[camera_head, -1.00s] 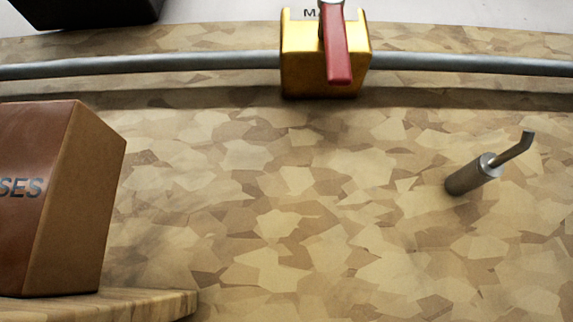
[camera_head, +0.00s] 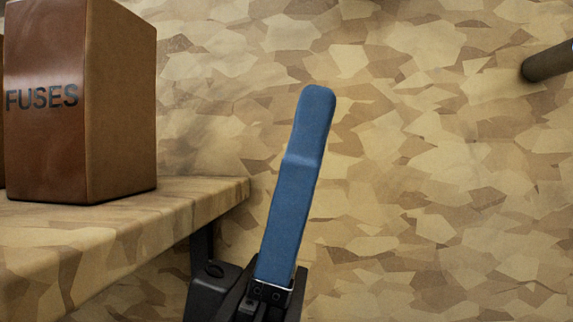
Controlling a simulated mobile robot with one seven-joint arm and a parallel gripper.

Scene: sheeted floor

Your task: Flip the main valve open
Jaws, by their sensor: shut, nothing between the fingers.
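The main valve is not in view now; in the earlier frame it was a red lever on a yellow block on a grey pipe. My gripper (camera_head: 316,97) rises from the bottom middle, with blue fingers pointing up and tilted slightly right. Its fingers are shut together and appear as one blue strip, with nothing held. The dark gripper body shows below them at the bottom edge.
A brown box marked FUSES (camera_head: 45,140) stands on a patterned shelf (camera_head: 190,195) at the left, its edge close to my gripper. A dark metal cylinder (camera_head: 547,63) is at the upper right. The patterned surface between is clear.

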